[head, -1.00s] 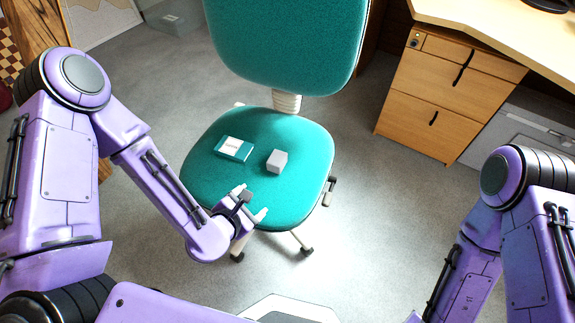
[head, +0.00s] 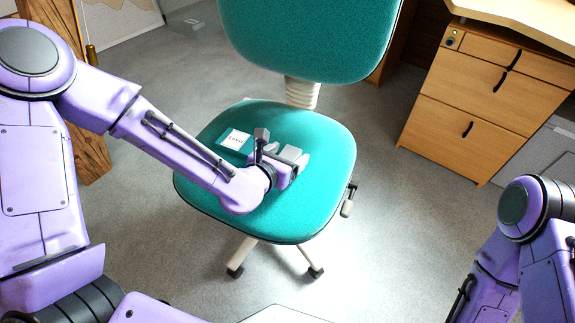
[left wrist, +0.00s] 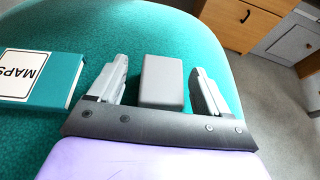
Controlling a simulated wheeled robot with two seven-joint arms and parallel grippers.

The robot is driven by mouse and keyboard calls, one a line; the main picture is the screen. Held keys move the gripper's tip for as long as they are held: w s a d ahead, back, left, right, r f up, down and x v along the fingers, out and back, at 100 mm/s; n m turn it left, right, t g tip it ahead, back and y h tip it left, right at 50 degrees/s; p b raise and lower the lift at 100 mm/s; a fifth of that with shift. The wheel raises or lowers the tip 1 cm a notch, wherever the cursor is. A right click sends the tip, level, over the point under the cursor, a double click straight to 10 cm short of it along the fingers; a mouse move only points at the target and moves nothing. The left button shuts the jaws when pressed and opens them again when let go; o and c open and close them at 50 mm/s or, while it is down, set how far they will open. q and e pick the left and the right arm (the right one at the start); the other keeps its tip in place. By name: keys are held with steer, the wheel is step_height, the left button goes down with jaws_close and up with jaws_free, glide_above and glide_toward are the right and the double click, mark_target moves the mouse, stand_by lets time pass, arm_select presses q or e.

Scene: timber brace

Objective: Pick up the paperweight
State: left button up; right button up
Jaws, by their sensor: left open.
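The paperweight looks like a small plain grey block (left wrist: 162,82) on the teal chair seat. In the left wrist view it lies between the two fingers of my left gripper (left wrist: 160,68), with a gap on each side. In the head view the block (head: 291,153) is partly hidden by my left gripper (head: 282,148), which is low over the seat. The gripper is open and holds nothing. My right gripper is out of view; only part of the right arm shows at the right edge.
A teal book labelled MAPS (left wrist: 40,80) lies left of the block, close to the left finger; it shows in the head view (head: 235,140). The chair's backrest (head: 310,35) rises behind the seat (head: 320,205). A wooden drawer unit (head: 480,105) stands at the right.

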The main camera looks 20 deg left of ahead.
arm_select(q)
steer(key=shift+x, duration=1.25)
steer(key=c, duration=1.2)
steer(key=shift+c, duration=0.2)
